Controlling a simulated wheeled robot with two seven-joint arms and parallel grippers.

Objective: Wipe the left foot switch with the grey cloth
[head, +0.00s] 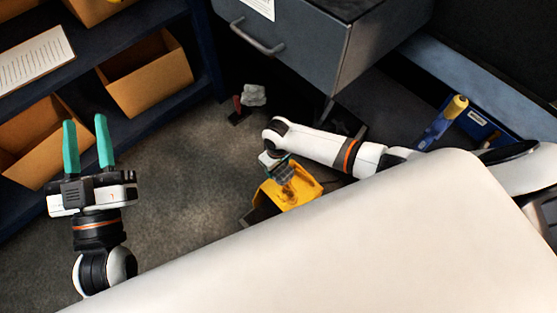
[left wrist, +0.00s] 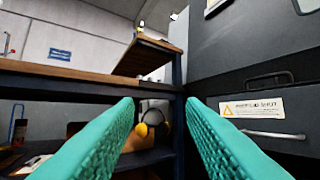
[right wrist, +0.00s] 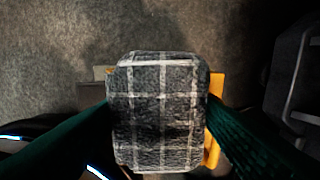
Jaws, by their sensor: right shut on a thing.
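The yellow foot switch (head: 308,182) is on the dark floor in the head view, with my right gripper (head: 282,171) over it. My right gripper is shut on the grey checked cloth (right wrist: 158,110), which fills the middle of the right wrist view. Yellow edges of the switch (right wrist: 216,92) show behind the cloth, which hides most of it. I cannot tell whether the cloth touches the switch. My left gripper (head: 86,130) is open and empty, raised at the left, far from the switch.
A dark shelf with open cardboard bins (head: 150,75) stands at the left. A grey cabinet (head: 300,40) is above and behind the switch. A small red-and-black item (head: 238,108) and a pale lump (head: 254,95) are near it. A blue tool with a yellow end (head: 443,120) is at the right.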

